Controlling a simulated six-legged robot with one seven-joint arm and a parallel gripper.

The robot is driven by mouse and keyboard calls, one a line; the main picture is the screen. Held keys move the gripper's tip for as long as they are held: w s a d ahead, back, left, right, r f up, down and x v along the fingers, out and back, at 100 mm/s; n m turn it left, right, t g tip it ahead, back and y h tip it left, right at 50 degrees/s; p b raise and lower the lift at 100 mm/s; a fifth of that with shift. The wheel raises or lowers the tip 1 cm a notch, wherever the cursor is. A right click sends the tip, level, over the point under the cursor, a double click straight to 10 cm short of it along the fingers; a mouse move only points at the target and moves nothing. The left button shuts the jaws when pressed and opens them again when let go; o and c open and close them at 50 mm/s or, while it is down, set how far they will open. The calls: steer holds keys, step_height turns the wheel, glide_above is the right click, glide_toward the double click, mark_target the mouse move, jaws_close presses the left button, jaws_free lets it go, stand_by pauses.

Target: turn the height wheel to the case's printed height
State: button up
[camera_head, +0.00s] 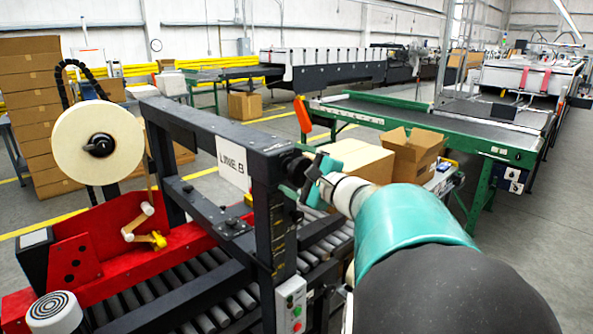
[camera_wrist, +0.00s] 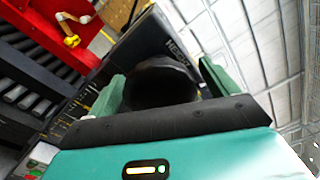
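The height wheel (camera_wrist: 160,82) is a dark round knob in the wrist view, below partly hidden lettering that seems to begin "HEIG". In the head view the dark knob (camera_head: 296,168) sits at the right end of the black machine frame (camera_head: 215,125). My gripper (camera_head: 318,181) is at the knob. In the wrist view its green fingers (camera_wrist: 162,88) stand on either side of the wheel, which fills the gap. I cannot tell whether they press on it. A post with yellow scale marks (camera_head: 278,225) stands below. A closed carton (camera_head: 358,160) lies behind my arm; no printed height is readable.
A "LINE B" sign (camera_head: 232,163) hangs on the frame. A button box (camera_head: 291,305) is low on the post. A red tape unit (camera_head: 110,250) and rollers (camera_head: 190,300) are at left. An open carton (camera_head: 412,157) and green conveyor (camera_head: 440,125) stand behind. Floor is clear at right.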

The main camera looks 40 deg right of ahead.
steer(key=s, duration=1.4)
steer(key=shift+f, duration=0.2)
steer(key=shift+w, duration=0.1)
steer(key=w+a+f+n+g+y, duration=0.2)
steer(key=a+f+n+g+y, duration=0.15)
steer(key=a, duration=0.55)
steer(key=w+a+f+n+g+y, duration=0.25)
steer(key=a+n, duration=0.25)
steer(key=a, duration=0.4)
steer(key=s+a+f+n+g+h, duration=0.3)
steer(key=s+a+f+n, duration=0.1)
steer(key=a+n, duration=0.2)
steer(key=s+a+f+n+g+h, duration=0.3)
steer(key=s+a+f+n, duration=0.1)
steer(key=a+n, duration=0.3)
steer(key=shift+s+f+n+g, duration=0.25)
steer(key=shift+f+n, duration=0.2)
steer(key=shift+n, duration=0.4)
